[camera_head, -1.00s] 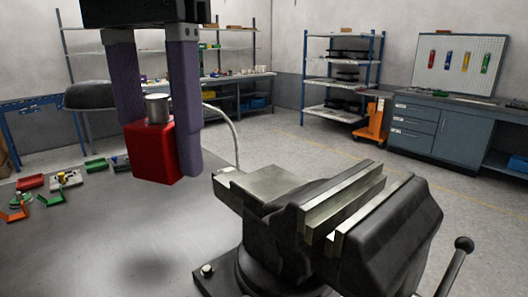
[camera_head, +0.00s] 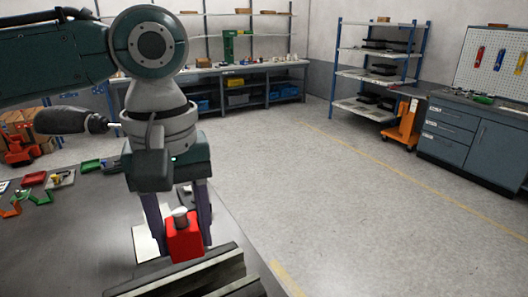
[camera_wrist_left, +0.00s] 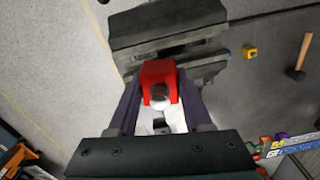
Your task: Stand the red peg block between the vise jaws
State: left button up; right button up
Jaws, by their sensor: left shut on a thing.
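The red peg block (camera_head: 185,243) is upright with its grey metal peg (camera_head: 180,218) on top. My left gripper (camera_head: 182,236) is shut on it, one finger on each side. The vise jaws (camera_head: 190,276) show only in part at the bottom edge of the head view. The block shows just beyond them, and its lower edge meets the jaw's outline. In the left wrist view the red block (camera_wrist_left: 158,72) sits between my fingers and overlaps the vise (camera_wrist_left: 165,25). I cannot tell whether its foot is between the jaws. My right gripper is out of view.
The grey table (camera_head: 85,230) holds small red and green trays (camera_head: 35,180) at the left. Open floor (camera_head: 340,200) lies beyond the table.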

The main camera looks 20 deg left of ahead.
pick_arm(q)
jog(key=shift+s+a+n+p, duration=0.4)
jog(key=shift+a+n+p, duration=0.4)
jog(key=shift+p, duration=0.15)
jog(key=shift+a+f, duration=0.15)
jog(key=shift+f, duration=0.15)
jog(key=shift+s+f, duration=0.1)
jog(key=shift+f, duration=0.1)
notch_tip(320, 180, down, 4)
jog(key=b, duration=0.6)
jog(key=shift+f, duration=0.25)
jog(key=shift+f+b, duration=0.3)
jog(key=shift+f, duration=0.7)
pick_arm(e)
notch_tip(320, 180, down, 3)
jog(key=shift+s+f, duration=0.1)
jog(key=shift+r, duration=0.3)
pick_arm(q)
jog(key=shift+p, duration=0.55)
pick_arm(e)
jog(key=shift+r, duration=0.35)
pick_arm(q)
jog(key=shift+p, duration=0.5)
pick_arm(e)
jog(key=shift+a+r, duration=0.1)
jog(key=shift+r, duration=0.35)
